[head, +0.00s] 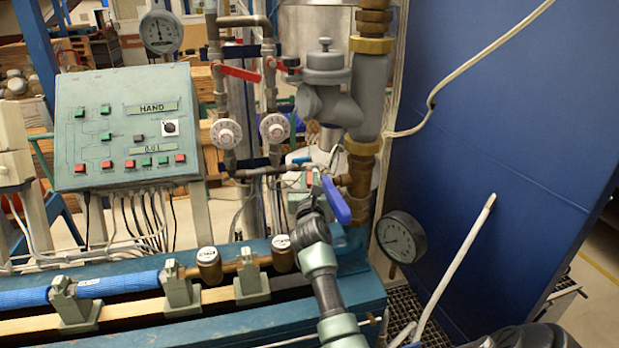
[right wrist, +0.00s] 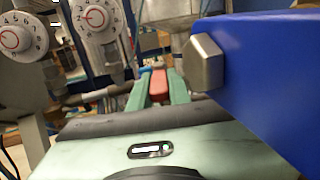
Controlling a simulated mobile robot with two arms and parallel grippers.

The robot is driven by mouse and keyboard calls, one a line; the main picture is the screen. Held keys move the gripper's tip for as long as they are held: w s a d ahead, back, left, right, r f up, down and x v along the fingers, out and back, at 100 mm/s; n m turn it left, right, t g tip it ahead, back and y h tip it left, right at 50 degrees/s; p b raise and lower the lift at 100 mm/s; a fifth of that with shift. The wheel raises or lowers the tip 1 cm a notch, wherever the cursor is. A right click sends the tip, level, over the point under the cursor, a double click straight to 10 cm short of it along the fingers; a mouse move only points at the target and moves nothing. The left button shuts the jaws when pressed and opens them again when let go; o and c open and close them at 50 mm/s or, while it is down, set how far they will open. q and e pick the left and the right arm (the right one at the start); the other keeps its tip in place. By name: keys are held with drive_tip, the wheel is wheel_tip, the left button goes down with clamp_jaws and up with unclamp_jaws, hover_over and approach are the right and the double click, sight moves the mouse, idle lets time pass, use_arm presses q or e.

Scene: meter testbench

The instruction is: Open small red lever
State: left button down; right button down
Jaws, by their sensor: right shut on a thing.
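The small red lever (right wrist: 159,84) shows in the middle of the right wrist view, between the two green fingers of my right gripper (right wrist: 158,92). The gripper is shut on it, and the fingers hide its sides. In the head view my right arm comes up from the bottom centre, and the right gripper (head: 312,182) is among the pipes, left of a blue lever. The red lever is mostly hidden there. My left gripper is not in view.
The blue lever (head: 335,200) is close on the right of my right gripper; it fills the right of the wrist view (right wrist: 265,75). Two white dials (head: 226,133) and two larger red handles (head: 240,73) are to the left. A pressure gauge (head: 401,237) stands right.

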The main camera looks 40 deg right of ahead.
drive_tip(key=shift+d+r, duration=0.15)
drive_tip(key=shift+r, duration=0.15)
drive_tip(key=c, duration=1.3)
unclamp_jaws()
drive_tip(key=shift+w+f, duration=0.1)
drive_tip(key=shift+w+d+f, duration=0.15)
drive_tip(key=shift+f, duration=0.1)
drive_tip(key=shift+b+v, duration=0.85)
drive_tip(key=shift+v, duration=3.1)
